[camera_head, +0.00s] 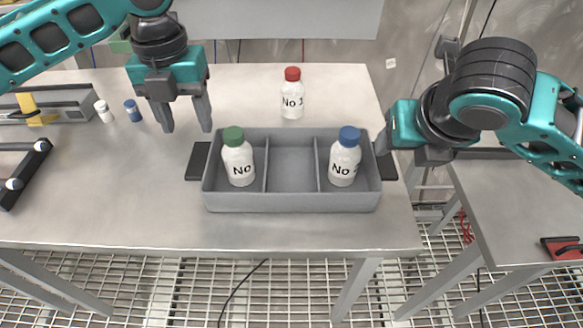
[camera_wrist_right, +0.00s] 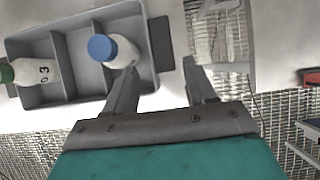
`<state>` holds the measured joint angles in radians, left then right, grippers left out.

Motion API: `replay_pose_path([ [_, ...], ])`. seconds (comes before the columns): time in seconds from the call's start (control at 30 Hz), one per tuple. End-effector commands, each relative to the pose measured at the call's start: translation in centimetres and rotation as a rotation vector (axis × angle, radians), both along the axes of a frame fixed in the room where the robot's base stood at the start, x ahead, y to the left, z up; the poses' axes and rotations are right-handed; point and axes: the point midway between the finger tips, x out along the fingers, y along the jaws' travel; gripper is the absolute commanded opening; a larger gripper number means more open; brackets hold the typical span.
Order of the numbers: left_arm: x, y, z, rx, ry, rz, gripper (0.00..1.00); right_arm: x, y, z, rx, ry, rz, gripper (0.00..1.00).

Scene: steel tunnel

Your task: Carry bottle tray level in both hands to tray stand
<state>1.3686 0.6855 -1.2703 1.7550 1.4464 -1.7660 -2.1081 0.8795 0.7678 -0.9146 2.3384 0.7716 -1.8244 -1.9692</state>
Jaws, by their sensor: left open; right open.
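The grey bottle tray (camera_head: 292,202) sits on the table with three compartments and a dark handle at each end. A green-capped bottle (camera_head: 238,160) stands in its left compartment and a blue-capped bottle (camera_head: 345,158) in its right one. The middle compartment is empty. My left gripper (camera_head: 188,129) is open and empty, above and behind the left handle (camera_head: 198,161). My right gripper (camera_head: 383,146) is beside the tray's right end; in the right wrist view its fingers (camera_wrist_right: 160,78) are apart, with the right handle (camera_wrist_right: 161,43) just beyond them. I cannot identify the tray stand.
A red-capped bottle (camera_head: 292,95) stands on the table behind the tray. Two small bottles (camera_head: 118,111) and a grey device with a yellow part (camera_head: 50,105) are at the left. A second table (camera_head: 510,200) stands right, across a gap, with a red object (camera_head: 562,248).

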Motion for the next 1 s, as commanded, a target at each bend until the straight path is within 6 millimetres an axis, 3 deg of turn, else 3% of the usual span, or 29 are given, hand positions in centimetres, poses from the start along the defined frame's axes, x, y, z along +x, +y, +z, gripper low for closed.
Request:
replay_pose_path([
  [0.3, -0.1, 0.1, -6.3, 0.002, 0.005, 0.002, 0.55, 3.1, 0.0, -5.6, -0.001, 0.006, -0.003, 0.55],
  [0.5, 0.0, 0.0, -9.1, 0.0, 0.002, 0.002, 0.55, 4.5, 0.0, -7.9, 0.0, 0.003, -0.001, 0.55],
  [0.7, 0.0, 0.0, -10.2, 0.001, 0.001, 0.001, 0.55, 5.1, 0.0, -8.8, 0.0, 0.0, -0.001, 0.55],
  [1.0, 0.0, 0.0, -10.3, 0.0, 0.001, 0.001, 0.54, 5.1, 0.0, -8.9, 0.0, 0.0, 0.0, 0.54],
])
